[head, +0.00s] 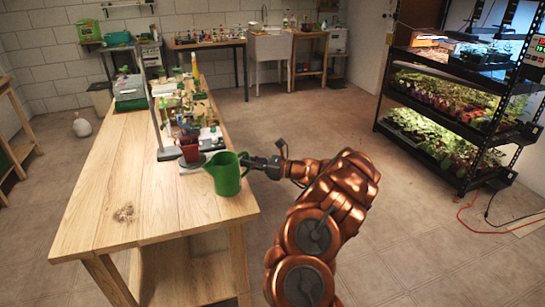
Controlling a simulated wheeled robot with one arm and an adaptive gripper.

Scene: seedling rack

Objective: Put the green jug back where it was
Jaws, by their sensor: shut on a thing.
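The green jug (226,177) is upright at the right side of the wooden table, near its front right corner. My gripper (249,165) reaches in from the right and is shut on the jug at its handle side. The jug's spout points left. I cannot tell whether the jug's base touches the table top or is just above it. The fingertips are small and partly hidden by the jug and handle.
A potted plant in a red pot (190,150) stands just behind the jug. The table's front (100,225) is mostly clear, with a dark patch. A lit seedling rack (455,115) stands right.

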